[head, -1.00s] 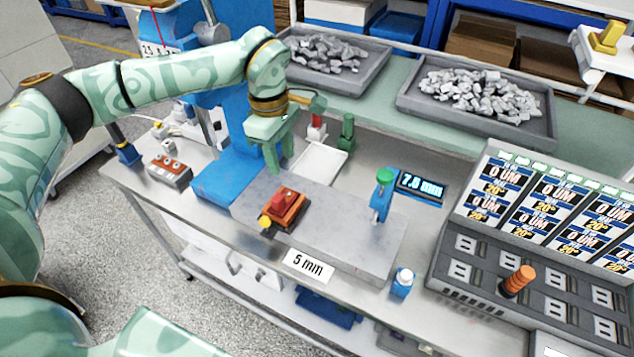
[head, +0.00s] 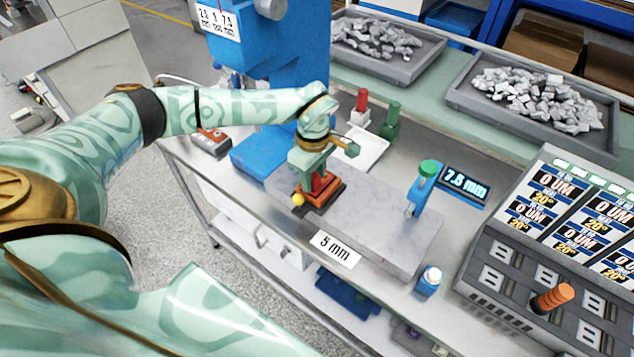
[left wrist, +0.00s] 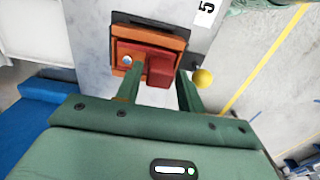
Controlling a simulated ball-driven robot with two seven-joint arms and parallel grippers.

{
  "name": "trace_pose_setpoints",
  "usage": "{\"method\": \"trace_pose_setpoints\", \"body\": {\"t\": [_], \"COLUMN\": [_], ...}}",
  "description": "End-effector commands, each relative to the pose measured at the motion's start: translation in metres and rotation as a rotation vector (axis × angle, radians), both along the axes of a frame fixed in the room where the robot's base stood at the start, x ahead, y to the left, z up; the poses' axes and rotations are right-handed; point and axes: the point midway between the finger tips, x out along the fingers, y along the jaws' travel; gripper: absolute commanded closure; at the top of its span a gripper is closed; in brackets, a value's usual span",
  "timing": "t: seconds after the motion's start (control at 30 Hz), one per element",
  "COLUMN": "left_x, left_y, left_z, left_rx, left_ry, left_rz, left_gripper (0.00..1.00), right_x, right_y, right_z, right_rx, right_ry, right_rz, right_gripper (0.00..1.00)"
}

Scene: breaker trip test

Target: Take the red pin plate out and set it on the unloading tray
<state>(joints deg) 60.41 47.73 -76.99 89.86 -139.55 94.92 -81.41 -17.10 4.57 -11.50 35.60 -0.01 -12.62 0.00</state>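The red pin plate (head: 319,182) sits in an orange fixture (head: 325,199) on the grey slab. In the left wrist view the red plate (left wrist: 160,71) shows a raised block, with the orange fixture (left wrist: 176,42) around it. My left gripper (head: 313,186) points down over the plate. In the left wrist view its two fingers (left wrist: 160,78) straddle the raised block with narrow gaps, so it looks open; contact is hard to tell. A white tray (head: 372,150), apparently the unloading tray, lies behind the slab, partly hidden by my wrist. My right gripper is out of view.
A yellow ball knob (head: 298,199) sticks out beside the fixture. A blue press (head: 262,152) stands to the left. Red (head: 362,100) and green (head: 392,118) posts stand behind the tray. A blue clamp with green knob (head: 421,188) stands on the slab's right; the slab between is clear.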

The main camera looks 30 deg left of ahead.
Motion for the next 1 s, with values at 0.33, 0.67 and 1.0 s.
{"method": "trace_pose_setpoints", "body": {"t": [0.33,0.67,1.0], "left_x": [0.000,0.000,0.002], "left_y": [0.000,0.000,0.000], "left_z": [-0.012,-0.011,0.017], "left_rx": [0.000,0.000,0.000], "left_ry": [-0.001,-0.001,-0.006], "left_rz": [0.000,0.000,0.000], "left_gripper": [0.65,0.99,0.99], "right_x": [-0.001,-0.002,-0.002], "right_y": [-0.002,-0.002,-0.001], "right_z": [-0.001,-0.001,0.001], "right_rx": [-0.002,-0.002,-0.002], "right_ry": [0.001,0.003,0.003], "right_rz": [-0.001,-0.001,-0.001], "right_gripper": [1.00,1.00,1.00]}}
